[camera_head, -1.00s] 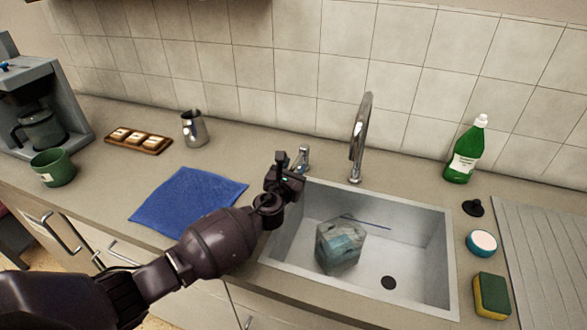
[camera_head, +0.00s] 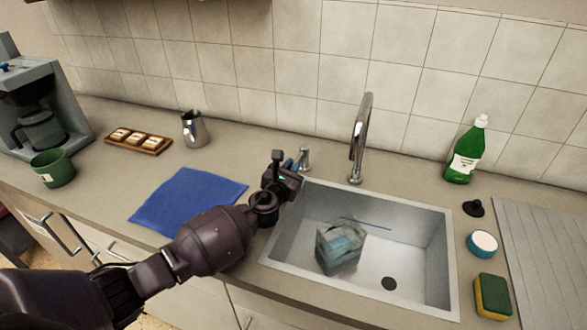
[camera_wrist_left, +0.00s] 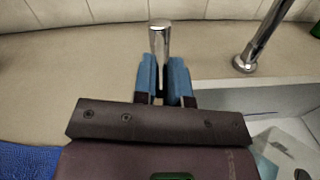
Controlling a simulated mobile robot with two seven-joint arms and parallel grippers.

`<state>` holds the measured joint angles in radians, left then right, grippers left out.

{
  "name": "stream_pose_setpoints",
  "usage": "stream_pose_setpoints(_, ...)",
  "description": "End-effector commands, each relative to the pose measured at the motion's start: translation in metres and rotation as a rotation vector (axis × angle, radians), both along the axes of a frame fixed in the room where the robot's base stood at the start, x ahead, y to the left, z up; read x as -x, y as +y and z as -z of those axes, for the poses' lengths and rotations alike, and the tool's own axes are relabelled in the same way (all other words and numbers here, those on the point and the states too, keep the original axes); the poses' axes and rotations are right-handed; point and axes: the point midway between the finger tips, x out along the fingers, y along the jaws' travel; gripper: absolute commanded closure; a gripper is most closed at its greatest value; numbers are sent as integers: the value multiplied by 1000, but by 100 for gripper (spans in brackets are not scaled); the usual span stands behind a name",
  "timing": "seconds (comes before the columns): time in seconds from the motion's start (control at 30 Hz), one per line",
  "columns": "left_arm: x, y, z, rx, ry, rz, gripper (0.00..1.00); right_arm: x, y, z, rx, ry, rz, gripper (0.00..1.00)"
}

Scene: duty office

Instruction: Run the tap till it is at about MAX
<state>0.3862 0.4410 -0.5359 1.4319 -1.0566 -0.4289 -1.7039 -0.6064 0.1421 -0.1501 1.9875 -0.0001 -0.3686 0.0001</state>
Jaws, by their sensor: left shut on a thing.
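The chrome tap spout (camera_head: 362,135) rises behind the sink (camera_head: 440,255) and curves over it; I see no clear stream from it. The chrome tap handle (camera_head: 305,157) stands left of the spout. My left gripper (camera_head: 291,165) is at the handle, its blue fingertips shut on it; the left wrist view shows the handle (camera_wrist_left: 160,38) upright between them. A clear faceted container (camera_head: 340,247) with bluish tones sits in the sink, left of the drain. Its water level and any MAX mark cannot be read. My right gripper is not in view.
A blue cloth (camera_head: 188,202) lies left of the sink. A steel jug (camera_head: 194,129) and green mug (camera_head: 52,168) stand further left. Green soap bottle (camera_head: 466,152), black plug (camera_head: 473,208), round white-and-teal item (camera_head: 482,243) and sponge (camera_head: 492,296) are on the right.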

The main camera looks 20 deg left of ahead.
Motion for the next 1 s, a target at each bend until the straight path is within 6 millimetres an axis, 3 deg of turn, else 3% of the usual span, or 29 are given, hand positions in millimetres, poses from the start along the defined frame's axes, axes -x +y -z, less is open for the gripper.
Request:
stream_pose_setpoints(0.3, -3, 18, 3, -4, -1, 185, 100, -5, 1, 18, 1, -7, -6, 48)
stream_pose_setpoints(0.73, -4, 20, -1, -1, 2, 215, 100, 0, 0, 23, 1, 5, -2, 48)
stream_pose_setpoints(0.77, -4, 20, -1, -1, 2, 215, 83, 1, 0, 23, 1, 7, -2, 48)
stream_pose_setpoints(0.9, -4, 20, 0, -1, 2, 215, 62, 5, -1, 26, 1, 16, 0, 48)
stream_pose_setpoints(1.0, -4, 20, 0, -1, 2, 215, 62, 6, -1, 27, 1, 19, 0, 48)
